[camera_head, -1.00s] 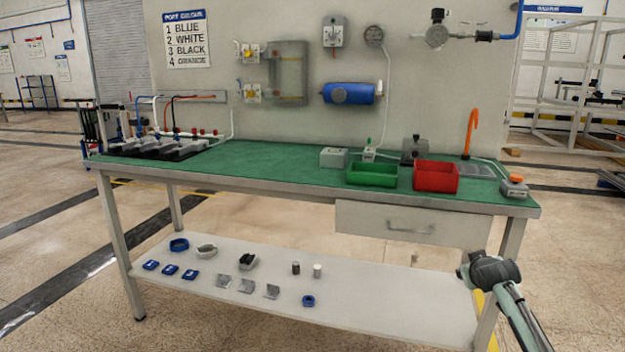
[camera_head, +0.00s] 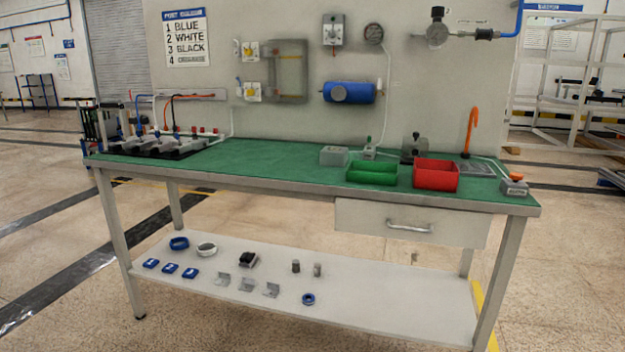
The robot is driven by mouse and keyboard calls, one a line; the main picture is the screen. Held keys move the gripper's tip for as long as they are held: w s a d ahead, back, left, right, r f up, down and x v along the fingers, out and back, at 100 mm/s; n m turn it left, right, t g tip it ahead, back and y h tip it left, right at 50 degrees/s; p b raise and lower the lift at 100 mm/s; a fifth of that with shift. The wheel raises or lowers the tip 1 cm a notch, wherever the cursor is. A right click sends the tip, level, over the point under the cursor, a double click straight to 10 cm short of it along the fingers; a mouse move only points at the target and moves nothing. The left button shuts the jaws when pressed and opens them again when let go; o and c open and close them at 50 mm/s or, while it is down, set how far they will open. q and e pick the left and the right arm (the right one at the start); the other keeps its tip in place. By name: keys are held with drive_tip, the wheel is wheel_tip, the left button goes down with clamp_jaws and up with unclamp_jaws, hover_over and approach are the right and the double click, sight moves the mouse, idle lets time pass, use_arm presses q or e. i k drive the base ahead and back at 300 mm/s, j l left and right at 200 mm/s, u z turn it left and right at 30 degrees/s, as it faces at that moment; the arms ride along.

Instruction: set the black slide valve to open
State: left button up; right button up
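A row of dark valve blocks (camera_head: 158,147) sits at the left end of the green bench top, with blue, white, black and orange tubes running up to a rail on the wall. The blocks are too small here to tell which one is the black slide valve or how its slide stands. A wall sign (camera_head: 186,38) above lists blue, white, black and orange as numbers. Neither of my grippers is in view.
The bench (camera_head: 270,160) carries a green bin (camera_head: 372,173), a red bin (camera_head: 437,176) and small grey boxes at its right. Its lower shelf (camera_head: 390,300) holds several small parts. The bench's left middle is clear. Yellow-handled wall valves (camera_head: 250,50) and a blue tank (camera_head: 349,92) hang behind.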

sight(483, 34)
drive_tip(key=i+l, duration=1)
drive_tip(key=l+z, duration=0.05)
drive_tip(key=l, duration=0.05)
